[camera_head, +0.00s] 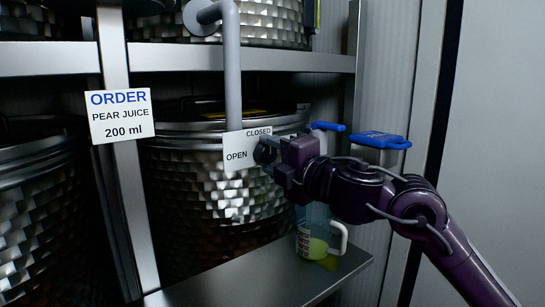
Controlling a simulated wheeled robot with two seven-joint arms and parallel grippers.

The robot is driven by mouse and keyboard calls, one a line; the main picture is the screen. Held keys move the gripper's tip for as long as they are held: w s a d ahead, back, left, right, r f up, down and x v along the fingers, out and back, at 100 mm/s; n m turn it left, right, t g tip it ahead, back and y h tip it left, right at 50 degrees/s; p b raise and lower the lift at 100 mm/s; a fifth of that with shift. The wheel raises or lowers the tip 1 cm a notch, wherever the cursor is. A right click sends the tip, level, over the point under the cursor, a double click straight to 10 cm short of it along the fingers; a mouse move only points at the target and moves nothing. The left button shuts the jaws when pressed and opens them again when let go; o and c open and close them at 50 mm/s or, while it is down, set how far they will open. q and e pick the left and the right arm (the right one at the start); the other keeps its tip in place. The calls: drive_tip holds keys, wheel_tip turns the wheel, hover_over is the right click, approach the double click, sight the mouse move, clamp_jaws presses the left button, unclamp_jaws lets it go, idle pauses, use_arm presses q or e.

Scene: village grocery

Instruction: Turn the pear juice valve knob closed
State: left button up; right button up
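A white sign (237,153) reading CLOSED at upper right and OPEN at left is fixed on the front of the pear juice drum (200,200), below a grey pipe (233,70). My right gripper (267,153) is at the right side of this sign, where a small dark round part shows. It covers the valve knob area, so the knob's angle and the finger opening cannot be made out. A clear measuring jug (312,225) with a white handle stands below, partly behind my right arm, with yellow-green juice low in it. My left gripper is not in view.
An order sign (120,115) reading PEAR JUICE 200 ml hangs on the metal post. The jug stands on a metal ledge (270,275), with a yellow-green patch by its base. Blue handles (378,140) show behind my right arm. Other drums stand left and above.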

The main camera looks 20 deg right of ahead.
drive_tip(key=shift+o, duration=1)
drive_tip(key=b+v, duration=0.2)
drive_tip(key=v, duration=0.5)
drive_tip(key=shift+s+d, duration=0.15)
drive_tip(key=shift+s, duration=0.2)
